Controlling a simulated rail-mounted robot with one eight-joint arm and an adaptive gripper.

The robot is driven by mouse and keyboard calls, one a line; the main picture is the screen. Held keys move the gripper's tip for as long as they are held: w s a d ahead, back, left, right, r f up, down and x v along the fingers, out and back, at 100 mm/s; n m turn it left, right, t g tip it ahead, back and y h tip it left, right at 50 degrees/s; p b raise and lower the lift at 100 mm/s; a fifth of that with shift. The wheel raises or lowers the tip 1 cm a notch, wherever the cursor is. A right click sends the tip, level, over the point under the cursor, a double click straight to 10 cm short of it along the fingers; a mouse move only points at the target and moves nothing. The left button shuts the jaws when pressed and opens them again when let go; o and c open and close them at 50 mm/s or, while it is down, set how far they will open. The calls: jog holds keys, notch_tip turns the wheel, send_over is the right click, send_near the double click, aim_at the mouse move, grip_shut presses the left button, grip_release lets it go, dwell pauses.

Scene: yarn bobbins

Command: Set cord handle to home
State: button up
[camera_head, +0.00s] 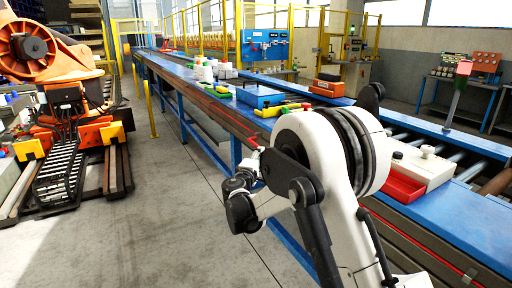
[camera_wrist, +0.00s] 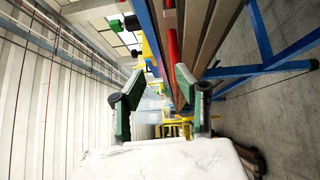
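No separate cord handle can be made out for certain. A thin red cord (camera_head: 222,107) runs along the side of the long blue-topped conveyor table in the head view. In the wrist view a red bar or cord (camera_wrist: 172,42) runs along the table side, just above and between my fingertips in the picture.
The blue table (camera_head: 455,229) carries a red tray (camera_head: 401,186), a white box (camera_head: 424,166), a blue case (camera_head: 260,96) and several bobbins. An orange robot (camera_head: 65,100) stands at left. The grey floor (camera_head: 165,215) between is clear.

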aim_at(256, 144)
jog(key=w+a+f+n+t+y, duration=0.1)
jog(key=w+a+f+n, duration=0.1)
jog(key=a+f, duration=0.25)
jog(key=x, duration=0.8)
jog(key=r+b+x, duration=0.1)
jog(key=x, duration=0.4)
jog(key=shift+a+r, duration=0.1)
jog(key=shift+a, duration=0.25)
grip_shut()
